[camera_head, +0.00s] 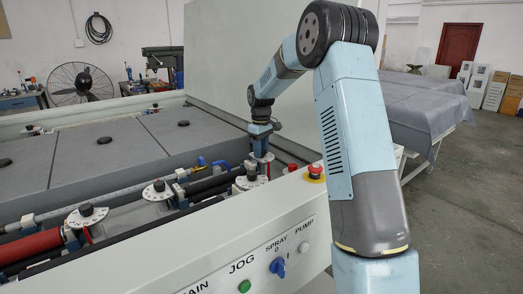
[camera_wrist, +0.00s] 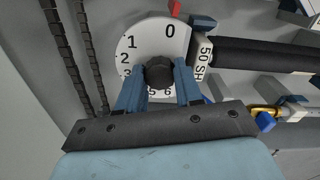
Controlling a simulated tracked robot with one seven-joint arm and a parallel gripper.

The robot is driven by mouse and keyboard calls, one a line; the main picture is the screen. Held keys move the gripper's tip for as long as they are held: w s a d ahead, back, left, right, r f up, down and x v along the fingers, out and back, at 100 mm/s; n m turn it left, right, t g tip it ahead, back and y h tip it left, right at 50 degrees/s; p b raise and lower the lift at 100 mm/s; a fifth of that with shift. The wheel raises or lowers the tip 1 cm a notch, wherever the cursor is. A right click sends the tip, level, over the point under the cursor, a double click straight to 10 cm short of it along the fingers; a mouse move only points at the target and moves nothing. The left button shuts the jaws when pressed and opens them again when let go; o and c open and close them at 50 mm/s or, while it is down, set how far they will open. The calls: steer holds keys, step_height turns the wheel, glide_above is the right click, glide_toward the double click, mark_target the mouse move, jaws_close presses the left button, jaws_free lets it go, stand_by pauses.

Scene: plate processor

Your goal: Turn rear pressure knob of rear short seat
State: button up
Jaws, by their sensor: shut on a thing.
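In the wrist view, my gripper (camera_wrist: 160,84) is over a round white dial (camera_wrist: 140,45) with black numbers. Its two blue fingers are shut on the black knob (camera_wrist: 159,70) at the dial's middle. A red pointer (camera_wrist: 175,8) stands at the dial's upper edge, near the 0. A label (camera_wrist: 203,57) reading "50 SH" sits right of the dial, partly cut by the finger side. In the head view, my gripper (camera_head: 260,153) reaches down at the far right end of the machine's row of dials; the knob there is mostly hidden by it.
Other dials with black knobs (camera_head: 159,186) stand along the rail. A dark roller (camera_wrist: 265,55) runs right from the label, and dark chains (camera_wrist: 75,50) run at left.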

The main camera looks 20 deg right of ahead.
steer(key=shift+w+r, duration=0.15)
steer(key=o, duration=1)
steer(key=shift+o, duration=0.2)
step_height(320, 180, up, 13)
steer(key=shift+r, duration=0.2)
